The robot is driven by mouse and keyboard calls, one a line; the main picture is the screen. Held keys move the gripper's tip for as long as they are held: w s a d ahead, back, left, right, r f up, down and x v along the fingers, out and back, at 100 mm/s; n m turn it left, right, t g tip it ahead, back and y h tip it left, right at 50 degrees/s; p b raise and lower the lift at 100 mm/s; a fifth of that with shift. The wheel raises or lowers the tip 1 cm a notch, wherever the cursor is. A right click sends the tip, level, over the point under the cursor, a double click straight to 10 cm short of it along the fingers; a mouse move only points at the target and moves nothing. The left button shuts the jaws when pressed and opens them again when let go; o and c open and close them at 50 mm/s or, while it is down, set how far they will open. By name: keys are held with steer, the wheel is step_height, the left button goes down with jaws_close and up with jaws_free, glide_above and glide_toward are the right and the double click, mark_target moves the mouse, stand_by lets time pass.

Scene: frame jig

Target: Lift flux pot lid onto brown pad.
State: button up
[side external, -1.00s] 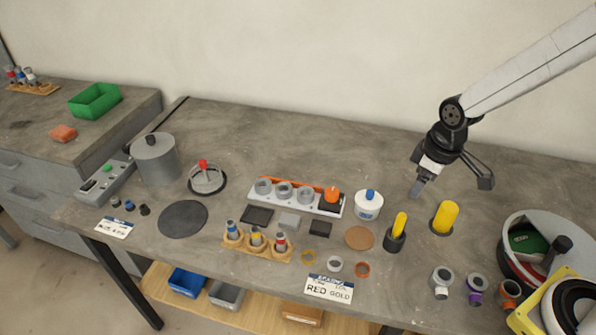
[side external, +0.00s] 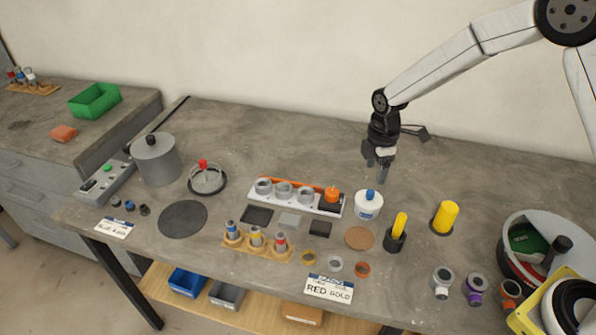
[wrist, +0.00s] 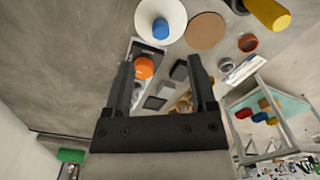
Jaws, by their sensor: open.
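The flux pot is a white round pot (side external: 368,209) with a blue-knobbed lid (side external: 370,195), standing right of the white rack in the side view. The lid sits on the pot. In the wrist view the lid's blue knob (wrist: 160,28) is near the top. The brown pad (side external: 359,238) is a flat round disc just in front of the pot; it also shows in the wrist view (wrist: 206,30). My gripper (side external: 382,172) is open and empty, above and slightly behind the pot, pointing down.
Left of the pot is a white rack (side external: 290,199) with grey cups and an orange-knobbed part. Right of the pad stands a black cup with a yellow handle (side external: 398,227), and beyond it a yellow cylinder (side external: 445,217). The table behind the pot is clear.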

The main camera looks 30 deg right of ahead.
mark_target(371, 192)
steer(key=shift+f, duration=1.25)
steer(key=shift+f, duration=0.1)
steer(key=shift+a+f, duration=0.1)
steer(key=shift+f, duration=2.4)
jaws_close()
